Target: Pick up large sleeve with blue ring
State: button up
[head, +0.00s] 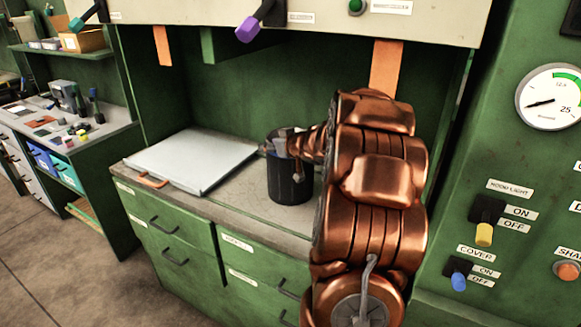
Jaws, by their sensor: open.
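No sleeve with a blue ring can be made out in the head view. My copper arm reaches in from the right over the bench. My gripper (281,144) is at the mouth of a dark cylindrical container (290,187) on the worktop. The gripper is open, but its fingertips are small and partly hidden. I cannot tell what is inside the container or whether the gripper touches anything.
A pale flat panel (195,160) with a copper handle (152,181) lies on the worktop left of the container. Green drawers (170,235) are below. A control panel with a gauge (553,98) stands at right. A cluttered side bench (60,125) is at far left.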

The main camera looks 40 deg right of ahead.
grip_shut()
dwell(0.3)
dwell(0.5)
